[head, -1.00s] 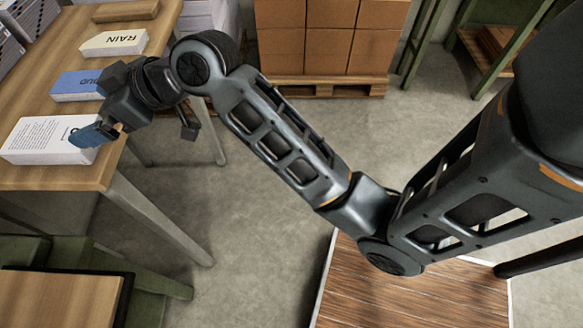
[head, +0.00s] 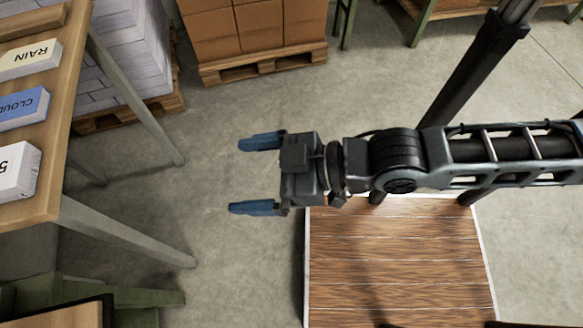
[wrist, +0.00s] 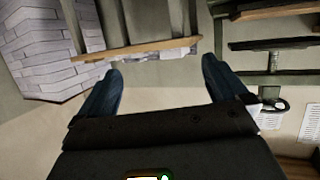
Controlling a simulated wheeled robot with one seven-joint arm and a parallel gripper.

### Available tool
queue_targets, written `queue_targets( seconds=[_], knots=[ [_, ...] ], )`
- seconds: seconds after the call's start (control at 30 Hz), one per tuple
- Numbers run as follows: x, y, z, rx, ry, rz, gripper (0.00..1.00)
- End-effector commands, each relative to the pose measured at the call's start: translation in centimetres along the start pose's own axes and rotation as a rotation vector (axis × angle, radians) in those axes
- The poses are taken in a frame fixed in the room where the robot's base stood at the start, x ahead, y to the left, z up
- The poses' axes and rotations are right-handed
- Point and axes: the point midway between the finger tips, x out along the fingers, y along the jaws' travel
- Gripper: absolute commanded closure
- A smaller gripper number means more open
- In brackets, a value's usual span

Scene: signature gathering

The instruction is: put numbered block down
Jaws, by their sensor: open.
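The numbered block (head: 17,171), white with a black "5" on its end, lies on the wooden table (head: 52,150) at the left edge of the head view, partly cut off. My gripper (head: 256,175) is open and empty, with its blue fingers wide apart. It is over the floor to the right of the table, well clear of the block. The wrist view shows the two open fingers (wrist: 161,85) with nothing between them.
A blue "CLOUD" block (head: 24,108) and a cream "RAIN" block (head: 30,58) lie farther back on the table. Pallets with brown boxes (head: 250,25) and white stacks (head: 125,50) stand behind. The floor (head: 215,215) between table and gripper is clear.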

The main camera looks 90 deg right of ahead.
Motion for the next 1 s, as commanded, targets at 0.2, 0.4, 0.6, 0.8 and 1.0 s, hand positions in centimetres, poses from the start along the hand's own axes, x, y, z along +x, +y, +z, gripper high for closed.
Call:
queue_targets(
  seconds=[0.2,0.4,0.6,0.8,1.0],
  knots=[
    [-5.9,-1.2,-0.9,0.013,0.030,-0.013,0.00],
    [-7.6,-1.6,-1.6,0.018,0.045,-0.020,0.00],
    [-7.6,-1.6,-1.6,0.019,0.047,-0.021,0.00],
    [-7.6,-1.6,-1.6,0.019,0.046,-0.020,0.00],
    [-7.6,-1.6,-1.6,0.018,0.046,-0.020,0.00]
  ],
)
